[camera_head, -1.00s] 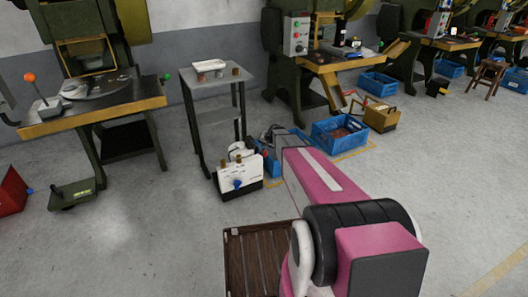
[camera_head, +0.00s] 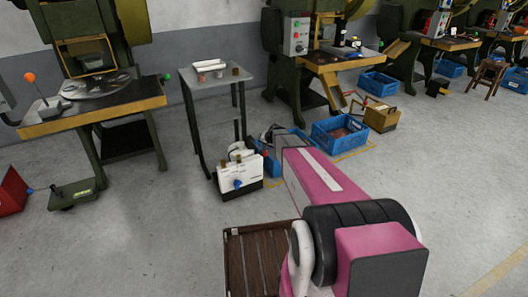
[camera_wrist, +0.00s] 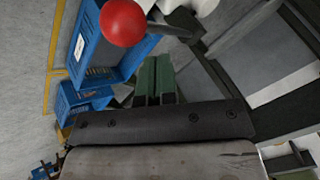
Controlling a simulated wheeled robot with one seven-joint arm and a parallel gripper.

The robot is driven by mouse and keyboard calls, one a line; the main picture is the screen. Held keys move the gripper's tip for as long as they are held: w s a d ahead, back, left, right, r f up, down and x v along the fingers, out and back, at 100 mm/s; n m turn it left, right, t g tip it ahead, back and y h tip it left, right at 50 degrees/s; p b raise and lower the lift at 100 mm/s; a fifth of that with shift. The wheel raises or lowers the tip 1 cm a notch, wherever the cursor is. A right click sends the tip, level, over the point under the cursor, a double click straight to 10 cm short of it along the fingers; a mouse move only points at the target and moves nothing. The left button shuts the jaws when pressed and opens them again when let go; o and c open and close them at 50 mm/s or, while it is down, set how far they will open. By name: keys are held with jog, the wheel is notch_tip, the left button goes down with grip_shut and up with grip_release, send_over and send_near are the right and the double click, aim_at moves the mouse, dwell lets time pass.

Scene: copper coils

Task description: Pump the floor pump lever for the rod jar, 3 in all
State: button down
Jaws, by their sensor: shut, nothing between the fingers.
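My gripper (camera_wrist: 156,64) shows in the wrist view as two dark green fingers standing close together with nothing between them. A red ball knob (camera_wrist: 123,22) on a dark stem is up and left of the fingertips; it looks like a lever's end, and I see no contact. In the head view my pink arm reaches toward the floor group, and the gripper itself cannot be made out. A white box-like unit (camera_head: 240,182) with a blue knob stands on the floor left of my arm; I cannot tell whether it is the pump. No rod jar is clearly identifiable.
Blue crates stand on the floor right of the white unit (camera_head: 342,133), and one shows in the wrist view (camera_wrist: 92,48). A small table (camera_head: 208,82) with a white tray and brown cups stands behind. A brown slatted surface (camera_head: 252,265) is nearer.

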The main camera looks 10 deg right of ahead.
jog(key=shift+f, duration=0.1)
dwell(0.5)
jog(key=shift+f, duration=0.3)
